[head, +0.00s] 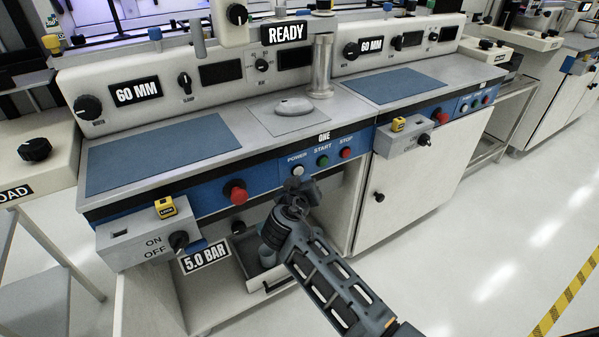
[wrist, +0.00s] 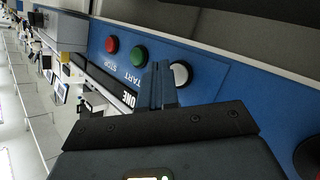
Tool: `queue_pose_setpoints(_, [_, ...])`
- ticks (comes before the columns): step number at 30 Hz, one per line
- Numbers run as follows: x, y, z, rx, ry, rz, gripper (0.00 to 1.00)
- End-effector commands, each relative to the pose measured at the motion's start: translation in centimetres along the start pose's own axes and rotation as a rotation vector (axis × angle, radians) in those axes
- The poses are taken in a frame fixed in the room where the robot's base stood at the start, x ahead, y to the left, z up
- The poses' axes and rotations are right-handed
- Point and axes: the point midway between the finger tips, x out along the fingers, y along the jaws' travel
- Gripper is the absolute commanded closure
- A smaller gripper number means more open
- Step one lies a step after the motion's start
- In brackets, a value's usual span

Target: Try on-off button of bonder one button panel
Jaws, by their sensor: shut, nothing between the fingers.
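The button panel of bonder one (head: 337,142) is a blue strip under the "ONE" label on the front edge of the bench. Its white button (head: 297,170) sits below the word POWER, left of the green START button (head: 323,161) and the red STOP button (head: 345,153). My gripper (head: 298,186) is just below the white button in the head view, empty, with its fingers together. In the wrist view the shut fingertips (wrist: 159,72) are right beside the white button (wrist: 180,74) and hide the POWER label. I cannot tell whether they touch the button.
A larger red knob (head: 235,192) is on the blue front left of the panel. A grey ON/OFF box (head: 148,237) with a yellow tag juts out further left. Another box (head: 404,139) juts out to the right. Open floor lies at the right.

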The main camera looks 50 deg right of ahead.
Motion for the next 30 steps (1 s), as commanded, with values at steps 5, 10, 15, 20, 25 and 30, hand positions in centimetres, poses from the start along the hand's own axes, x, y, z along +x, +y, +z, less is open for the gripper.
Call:
queue_pose_setpoints(5, [-0.1,0.1,0.1,0.0,0.0,0.0,1.0])
queue_pose_setpoints(10, [-1.0,0.7,0.8,-0.002,-0.001,0.0,1.0])
queue_pose_setpoints(15, [-2.1,1.5,1.5,-0.001,-0.001,-0.001,1.0])
queue_pose_setpoints(20, [-3.0,2.2,2.2,-0.001,0.0,-0.001,1.0])
queue_pose_setpoints(25, [-3.5,2.5,2.5,0.0,0.0,-0.001,1.0])
queue_pose_setpoints(30, [-3.5,2.5,2.5,0.0,0.0,0.0,1.0])
